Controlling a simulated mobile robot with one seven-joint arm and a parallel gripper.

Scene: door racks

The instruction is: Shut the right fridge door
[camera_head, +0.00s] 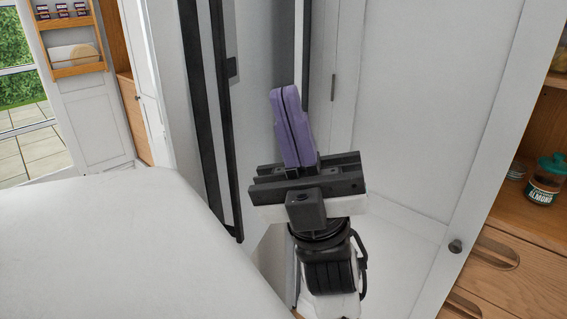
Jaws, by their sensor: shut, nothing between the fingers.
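My gripper (285,92) is in the middle of the view. Its two purple fingers are pressed together, point up and away from the camera, and hold nothing. Behind and left of it stands a pale upright panel with black edge strips (208,115), perhaps a fridge door seen near its edge. I cannot tell for certain which of these is the right fridge door. No contact between the fingers and either panel is clear. My gripper and wrist hide part of the surfaces behind.
A large rounded white surface (90,245) fills the lower left. Wooden shelves and drawers (510,262) with a teal-lidded jar (545,180) stand at the right. A wooden wall rack (70,40) and a window (20,110) are at the far left.

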